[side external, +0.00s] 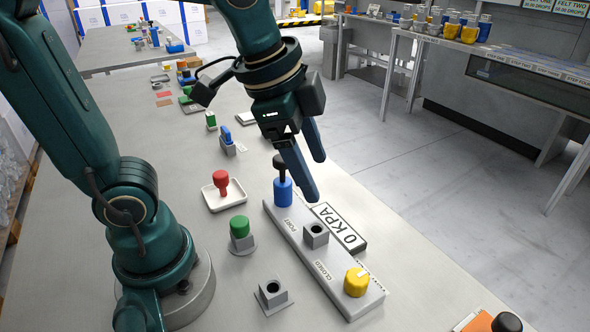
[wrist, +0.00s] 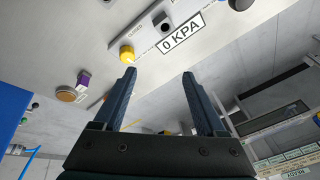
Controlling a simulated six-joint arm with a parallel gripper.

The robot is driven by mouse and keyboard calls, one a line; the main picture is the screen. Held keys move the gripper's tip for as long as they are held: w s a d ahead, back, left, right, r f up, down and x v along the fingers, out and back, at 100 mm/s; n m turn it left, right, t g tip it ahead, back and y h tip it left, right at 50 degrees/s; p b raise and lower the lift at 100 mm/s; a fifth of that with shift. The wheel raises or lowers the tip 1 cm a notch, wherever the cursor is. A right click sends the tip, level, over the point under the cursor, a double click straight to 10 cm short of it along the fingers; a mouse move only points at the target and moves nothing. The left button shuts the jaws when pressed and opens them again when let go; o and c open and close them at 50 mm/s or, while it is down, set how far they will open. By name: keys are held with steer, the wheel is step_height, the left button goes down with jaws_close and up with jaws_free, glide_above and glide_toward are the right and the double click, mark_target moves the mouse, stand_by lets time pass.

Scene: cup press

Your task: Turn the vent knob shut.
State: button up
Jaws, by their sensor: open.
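The yellow vent knob (side external: 357,282) sits at the near end of a long grey block (side external: 330,268), beside the lettering CLOSED. A pale mark shows on its top; I cannot tell its exact setting. In the wrist view the knob (wrist: 127,54) appears just above the left fingertip, not between the fingers. My gripper (side external: 316,180) is open and empty, above the far end of the block near a blue cylinder with a black top (side external: 283,191). The fingers also show wide apart in the wrist view (wrist: 159,73).
A plate reading 0 KPA (side external: 339,229) lies alongside the block. A grey square socket (side external: 316,236) stands on its middle. Left of the block are a green-topped part (side external: 240,228), a red stamp (side external: 221,181) in a white tray, and an empty grey holder (side external: 270,293).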

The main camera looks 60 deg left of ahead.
steer(key=w+d+f+m+g, duration=0.2)
steer(key=w+d+f+m, duration=0.2)
steer(key=d, duration=0.1)
steer(key=m+g, duration=0.2)
glide_above(358, 276)
steer(key=shift+y, duration=0.3)
steer(key=f, duration=0.5)
steer(key=shift+w+a, duration=0.1)
steer(key=shift+w, duration=0.1)
steer(key=shift+s+f, duration=0.2)
steer(key=shift+f, duration=2.65)
steer(key=shift+c, duration=0.2)
jaws_close()
